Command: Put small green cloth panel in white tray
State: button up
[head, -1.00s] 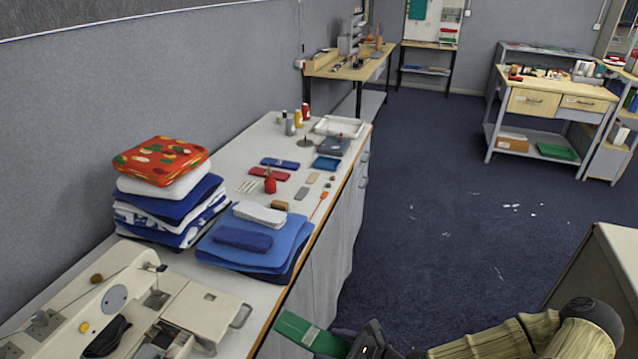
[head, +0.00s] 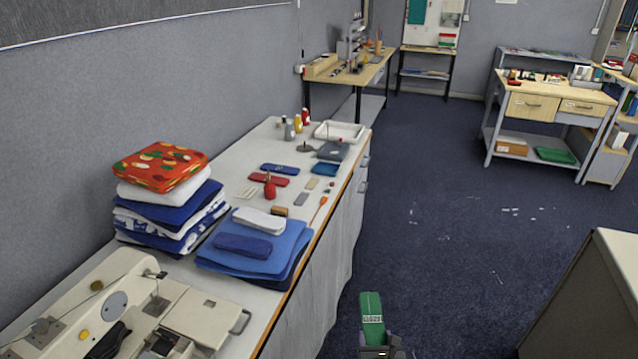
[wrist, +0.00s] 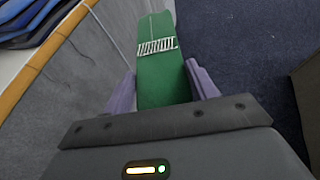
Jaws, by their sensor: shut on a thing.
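The small green cloth panel (head: 372,312) has a pale stitched or printed patch and stands out in front of my gripper (head: 378,340) at the bottom of the head view. In the wrist view the green panel (wrist: 162,72) lies between the two purple-grey fingers of my gripper (wrist: 163,88), which is shut on its near end. The panel is in the air, right of the table's front edge. The white tray (head: 326,137) sits at the far end of the long table, near its right edge; its inside looks empty.
The long table (head: 268,155) holds a sewing machine (head: 95,312), a stack of folded cloths (head: 165,215), blue folded cloths (head: 262,255), small coloured panels and several bottles (head: 298,122) beside the tray. A cabinet (head: 590,300) stands at right. Open floor lies between.

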jog(key=f, duration=0.2)
jog(key=s+f, duration=0.1)
jog(key=f, duration=0.2)
jog(key=shift+s+f, duration=0.25)
jog(key=shift+f, duration=0.1)
jog(key=shift+d, duration=0.1)
